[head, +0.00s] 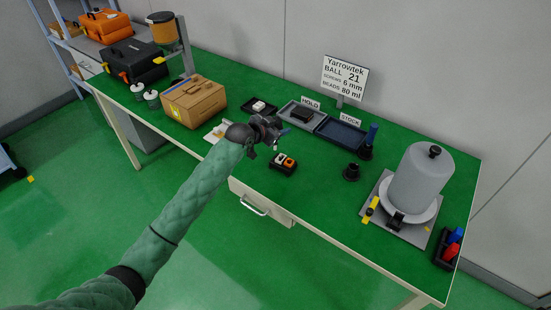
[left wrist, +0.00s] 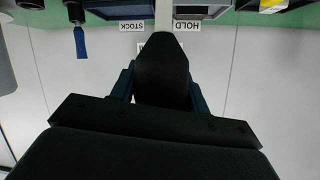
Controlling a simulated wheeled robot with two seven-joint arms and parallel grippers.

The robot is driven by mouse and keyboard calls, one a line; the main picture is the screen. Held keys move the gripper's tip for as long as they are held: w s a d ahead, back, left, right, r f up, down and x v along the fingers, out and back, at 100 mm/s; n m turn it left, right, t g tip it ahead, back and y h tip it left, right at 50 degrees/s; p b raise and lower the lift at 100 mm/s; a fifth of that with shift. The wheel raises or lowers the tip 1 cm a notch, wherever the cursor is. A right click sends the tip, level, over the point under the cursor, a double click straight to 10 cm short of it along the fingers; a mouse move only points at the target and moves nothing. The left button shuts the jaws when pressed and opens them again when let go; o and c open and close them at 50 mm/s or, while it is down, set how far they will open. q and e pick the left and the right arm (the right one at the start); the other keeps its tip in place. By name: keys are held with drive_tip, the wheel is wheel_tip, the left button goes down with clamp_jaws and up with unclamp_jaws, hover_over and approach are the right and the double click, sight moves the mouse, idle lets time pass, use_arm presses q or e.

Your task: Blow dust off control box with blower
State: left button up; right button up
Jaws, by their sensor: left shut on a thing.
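The control box (head: 284,163), small and black with an orange and a white part on top, sits on the green bench. My left gripper (head: 268,130) is just above and behind it, apart from it. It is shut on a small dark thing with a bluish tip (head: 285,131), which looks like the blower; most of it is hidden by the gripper. In the left wrist view, black gripper parts cover the middle, with dark blue edges (left wrist: 199,97) of the held thing beside them. My right gripper is out of view.
Behind are the HOLD tray (head: 289,122) with a dark block, and the STOCK tray (head: 341,134). A blue-handled tool (head: 372,135) stands in a black holder; an empty-looking black holder (head: 351,172) is nearer. A cardboard box (head: 194,101) is left, a grey cylinder (head: 421,180) right.

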use_arm(q)
drive_tip(key=shift+r+p, duration=1.6)
drive_tip(key=shift+r, duration=0.85)
